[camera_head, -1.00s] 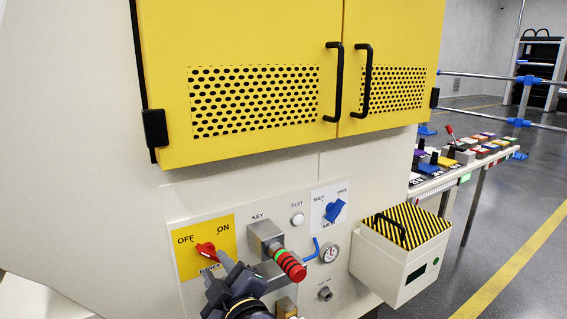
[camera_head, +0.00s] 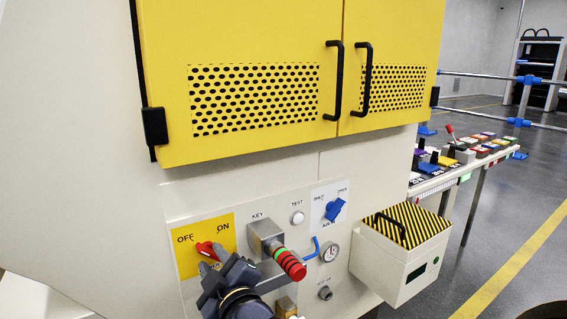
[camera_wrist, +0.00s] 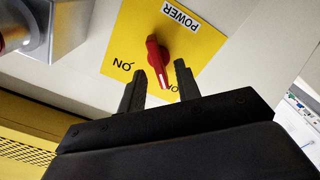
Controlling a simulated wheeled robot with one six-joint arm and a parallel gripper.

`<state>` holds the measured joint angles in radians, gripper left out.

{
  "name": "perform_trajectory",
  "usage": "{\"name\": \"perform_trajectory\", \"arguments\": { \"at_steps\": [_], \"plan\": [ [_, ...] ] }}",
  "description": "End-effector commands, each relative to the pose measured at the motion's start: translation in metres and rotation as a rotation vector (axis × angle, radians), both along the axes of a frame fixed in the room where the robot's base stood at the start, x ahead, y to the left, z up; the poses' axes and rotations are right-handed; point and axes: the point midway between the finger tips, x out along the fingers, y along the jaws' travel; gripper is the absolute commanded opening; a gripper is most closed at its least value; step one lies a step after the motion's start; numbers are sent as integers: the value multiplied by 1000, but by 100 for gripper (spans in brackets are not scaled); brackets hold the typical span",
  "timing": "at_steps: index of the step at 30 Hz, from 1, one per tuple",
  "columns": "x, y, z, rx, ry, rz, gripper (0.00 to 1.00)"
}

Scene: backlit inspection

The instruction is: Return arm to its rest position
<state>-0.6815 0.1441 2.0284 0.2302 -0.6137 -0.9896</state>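My gripper (camera_head: 210,262) is at the lower left of the control panel, in front of the red power knob (camera_head: 205,249). In the wrist view my gripper (camera_wrist: 160,84) shows two dark fingers spread apart with nothing held between them. The red knob (camera_wrist: 157,55) appears beyond the gap between the fingertips, on the yellow plate (camera_wrist: 205,50). The fingers seem clear of the knob, though the exact gap is hard to judge. One finger hides part of the OFF lettering in the wrist view. My gripper covers part of the POWER label in the head view.
A grey key block (camera_head: 264,236) with a red-ringed cylinder (camera_head: 289,264) sticks out close to the right of my gripper. A yellow cabinet (camera_head: 235,35) with black handles is above. A striped-lid box (camera_head: 395,262) juts out at the right. Open floor lies farther right.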

Motion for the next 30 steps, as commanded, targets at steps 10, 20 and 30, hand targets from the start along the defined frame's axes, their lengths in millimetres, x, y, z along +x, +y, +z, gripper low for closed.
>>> {"name": "perform_trajectory", "arguments": {
  "at_steps": [10, 20, 30],
  "plan": [
    [12, 6, 1, 181, 110, 1, 32],
    [12, 5, 2, 397, 244, -1, 32],
    [13, 4, 2, 541, 332, 0, 32]
  ]
}}
